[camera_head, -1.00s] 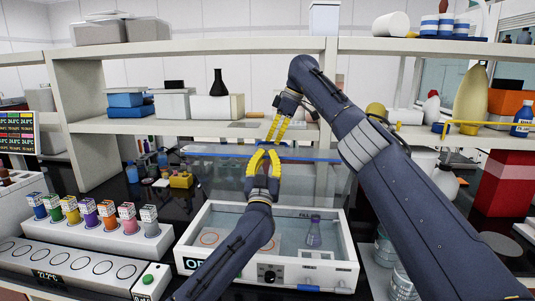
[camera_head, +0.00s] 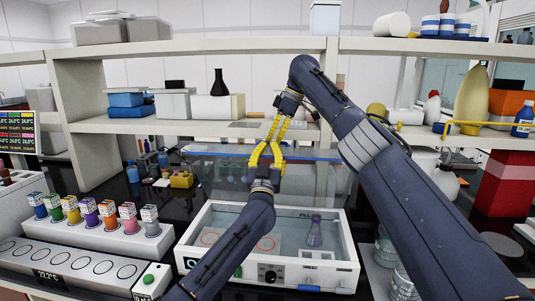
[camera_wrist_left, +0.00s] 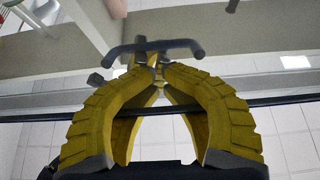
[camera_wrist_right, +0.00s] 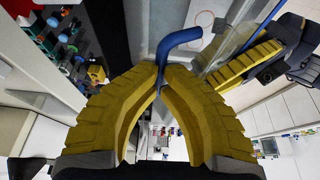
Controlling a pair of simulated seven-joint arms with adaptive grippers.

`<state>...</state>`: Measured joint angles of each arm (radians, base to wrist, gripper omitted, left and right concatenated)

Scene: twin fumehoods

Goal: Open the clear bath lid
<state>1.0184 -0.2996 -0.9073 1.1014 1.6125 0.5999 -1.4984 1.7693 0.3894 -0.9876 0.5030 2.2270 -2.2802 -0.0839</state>
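The white bath (camera_head: 347,262) stands at front centre with its water basin uncovered at the top. The clear lid (camera_head: 222,180) is raised behind it, with a blue front edge (camera_head: 325,157). My right gripper (camera_head: 269,142) reaches down to that edge. In the right wrist view its fingertips close at the blue lid handle (camera_wrist_right: 183,40). My left gripper (camera_head: 270,150) points up from below, close to the right gripper's tips. In the left wrist view its fingers (camera_wrist_left: 158,72) converge near a dark-looking handle bar (camera_wrist_left: 155,47), but their grip is unclear.
A flask (camera_head: 314,233) stands in the bath. A rack of coloured bottles (camera_head: 95,235) is at the left. A shelf (camera_head: 180,127) runs behind the lid. Glass jars (camera_head: 385,250) stand right of the bath, under my right arm.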

